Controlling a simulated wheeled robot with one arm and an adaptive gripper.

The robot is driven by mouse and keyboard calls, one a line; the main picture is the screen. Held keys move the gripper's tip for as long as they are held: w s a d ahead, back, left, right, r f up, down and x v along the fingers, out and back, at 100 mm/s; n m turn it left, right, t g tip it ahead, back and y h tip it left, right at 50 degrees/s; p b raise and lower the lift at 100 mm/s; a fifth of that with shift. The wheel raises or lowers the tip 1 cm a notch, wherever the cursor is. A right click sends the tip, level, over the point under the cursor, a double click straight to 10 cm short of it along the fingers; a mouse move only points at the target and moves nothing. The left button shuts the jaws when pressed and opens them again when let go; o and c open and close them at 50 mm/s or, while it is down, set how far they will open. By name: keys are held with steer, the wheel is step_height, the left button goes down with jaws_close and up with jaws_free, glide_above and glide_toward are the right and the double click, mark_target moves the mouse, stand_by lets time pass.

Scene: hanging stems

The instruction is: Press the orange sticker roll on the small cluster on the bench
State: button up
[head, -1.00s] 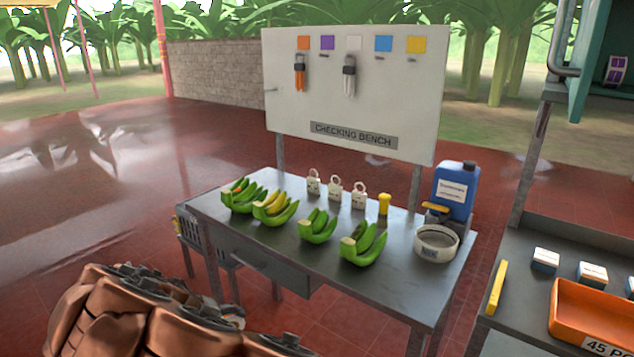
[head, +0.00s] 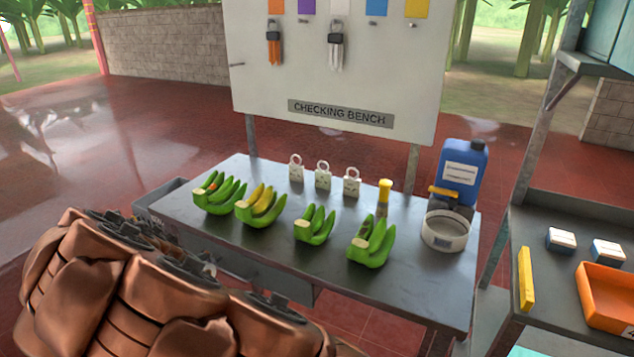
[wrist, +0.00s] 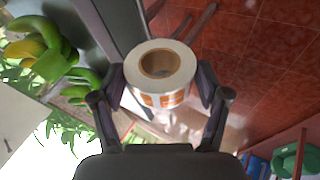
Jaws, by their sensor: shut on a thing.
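My gripper (wrist: 160,92) is shut on the orange sticker roll (wrist: 162,100), a white roll with a brown core and orange labels on its side. The fingers grip it from both sides. In the head view the gripper and roll are not visible. Several green banana clusters stand in a row on the bench (head: 400,282). The small cluster (head: 315,225) looks to be the third from the left. Left of it are one with an orange spot (head: 218,195) and one with yellow fruit (head: 260,206); right of it is one with a dark patch (head: 371,243).
Behind the clusters stand three white tags (head: 323,178) and a yellow-capped bottle (head: 384,197). A white round container (head: 445,231) and a blue jug (head: 461,172) are at the right end. A board (head: 335,70) rises behind. A side shelf holds an orange tray (head: 606,300).

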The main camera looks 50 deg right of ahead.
steer(key=s+d+r+n+t+y, duration=0.15)
steer(key=d+r+n, duration=0.3)
steer(key=d, duration=0.55)
steer(key=d+r+n+t+y, duration=0.1)
steer(key=d+r+n+y, duration=0.25)
steer(key=d+r, duration=0.4)
steer(key=s+d+r+n+y, duration=0.1)
steer(key=s+d+r+n, duration=0.1)
steer(key=s+d, duration=0.35)
steer(key=s+d+r+n+y, duration=0.1)
steer(key=s+d+r+n, duration=0.15)
steer(key=d, duration=0.65)
glide_above(319, 224)
steer(key=shift+d+f, duration=0.15)
steer(key=shift+f, duration=3)
steer(key=shift+f, duration=0.25)
step_height(319, 224, up, 9)
steer(key=b, duration=0.2)
steer(key=shift+b, duration=0.4)
